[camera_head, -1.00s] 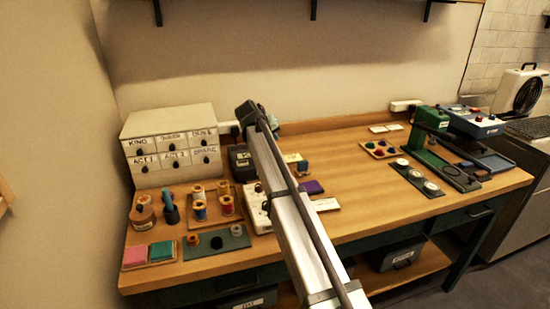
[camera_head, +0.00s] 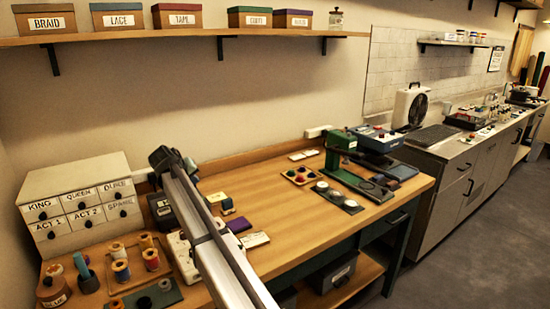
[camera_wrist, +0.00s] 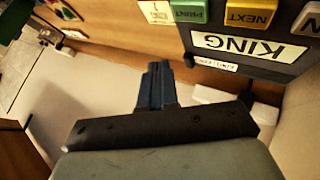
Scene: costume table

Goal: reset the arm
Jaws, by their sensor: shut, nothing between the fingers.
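My gripper (camera_wrist: 155,84) shows in the wrist view with its dark blue fingers together and nothing between them. In that view it is in front of a dark label device (camera_wrist: 235,48) with a green PRINT button, a yellow NEXT button and a display reading KING, seen upside down. In the head view my arm (camera_head: 213,240) reaches from the bottom edge over the left part of the wooden table (camera_head: 285,205). Its dark far end is by the right side of the white drawer cabinet (camera_head: 75,186). The fingers cannot be made out there.
Thread spools (camera_head: 121,270) and a blue-handled stamp (camera_head: 84,272) stand at the table's left. A green press (camera_head: 340,150) and a grey board with white discs (camera_head: 338,197) are at the right. The table's front middle is clear. A shelf with boxes (camera_head: 180,16) hangs above.

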